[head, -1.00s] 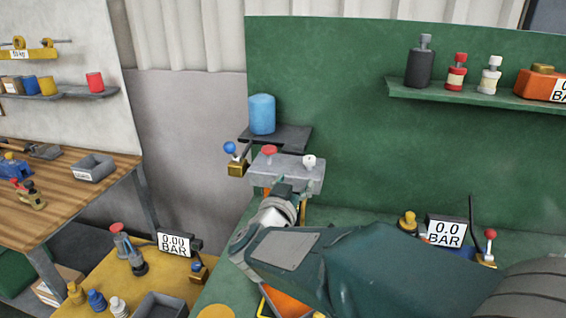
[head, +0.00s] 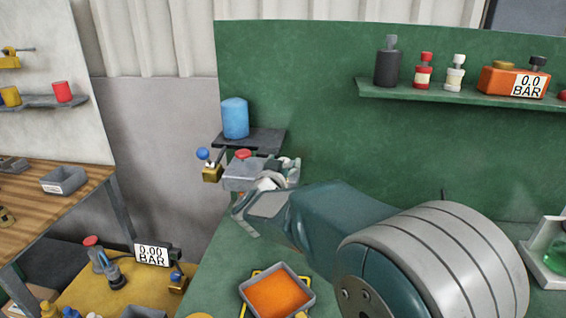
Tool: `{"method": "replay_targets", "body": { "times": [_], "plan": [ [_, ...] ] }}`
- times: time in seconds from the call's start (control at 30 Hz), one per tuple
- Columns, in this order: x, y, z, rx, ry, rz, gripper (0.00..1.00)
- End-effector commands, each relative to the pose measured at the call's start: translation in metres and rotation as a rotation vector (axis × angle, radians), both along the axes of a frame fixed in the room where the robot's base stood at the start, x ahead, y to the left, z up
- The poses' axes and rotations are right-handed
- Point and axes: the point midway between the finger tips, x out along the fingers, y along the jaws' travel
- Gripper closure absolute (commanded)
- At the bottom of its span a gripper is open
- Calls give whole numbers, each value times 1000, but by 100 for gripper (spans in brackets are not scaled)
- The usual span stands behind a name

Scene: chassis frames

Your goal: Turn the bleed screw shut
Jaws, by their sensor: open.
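A grey block (head: 243,176) stands in front of the green panel, with a red knob (head: 243,155) on its top left. A brass valve (head: 211,174) with a blue ball handle (head: 203,154) sits at its left end. A small white knob (head: 287,162) shows at the block's right end, partly hidden by my gripper. I cannot tell for sure which of these is the bleed screw. My gripper (head: 278,167) is open at the block's right end, close to the white knob. Its fingers are mostly hidden behind my wrist, and I cannot tell whether they touch the knob.
A blue cylinder (head: 235,118) stands on a dark shelf (head: 262,138) behind the block. An orange-filled tray (head: 277,296) lies on the green bench below. A yellow bench with a gauge (head: 152,255) is at the lower left. A green shelf (head: 450,98) with bottles is at upper right.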

Motion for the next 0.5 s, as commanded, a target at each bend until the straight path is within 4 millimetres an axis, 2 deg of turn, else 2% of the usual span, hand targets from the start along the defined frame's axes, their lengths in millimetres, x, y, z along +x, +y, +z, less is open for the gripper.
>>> {"method": "replay_targets", "body": {
  "times": [0.13,0.17,0.2,0.27,0.3,0.5],
  "plan": [
    [0,0,0,0,0,0,24],
    [0,0,0,0,0,0,37],
    [0,0,0,0,0,0,55],
    [0,0,0,0,0,0,82],
    [0,0,0,0,0,0,100],
    [0,1,0,0,0,0,100]
  ]
}}
